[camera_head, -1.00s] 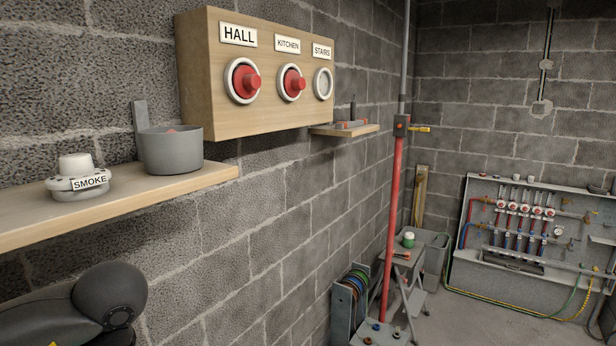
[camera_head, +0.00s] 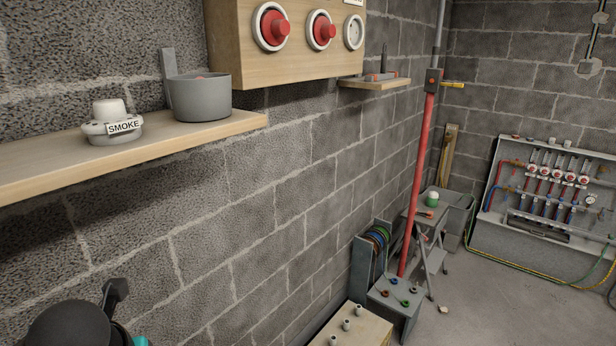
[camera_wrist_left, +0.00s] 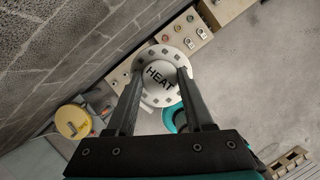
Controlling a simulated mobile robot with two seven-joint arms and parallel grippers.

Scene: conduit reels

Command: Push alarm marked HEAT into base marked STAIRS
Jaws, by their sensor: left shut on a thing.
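The alarm marked HEAT (camera_wrist_left: 160,84) is a round white disc with dark holes around its rim. It sits between the fingers of my left gripper (camera_wrist_left: 162,72), which is shut on it, with the lettering facing the wrist camera. In the head view the base at the right end of the wooden board (camera_head: 290,73) is the STAIRS base (camera_head: 353,31), a white ring with no red part in it. Its label is cut off at the top edge. My left gripper and the alarm do not show in the head view. My right gripper is in neither view.
A wooden shelf (camera_head: 200,138) carries an alarm marked SMOKE (camera_head: 112,127) and a grey pot (camera_head: 200,98). A small shelf (camera_head: 375,84) juts from the wall right of the board. A red pipe (camera_head: 417,185) stands beyond.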

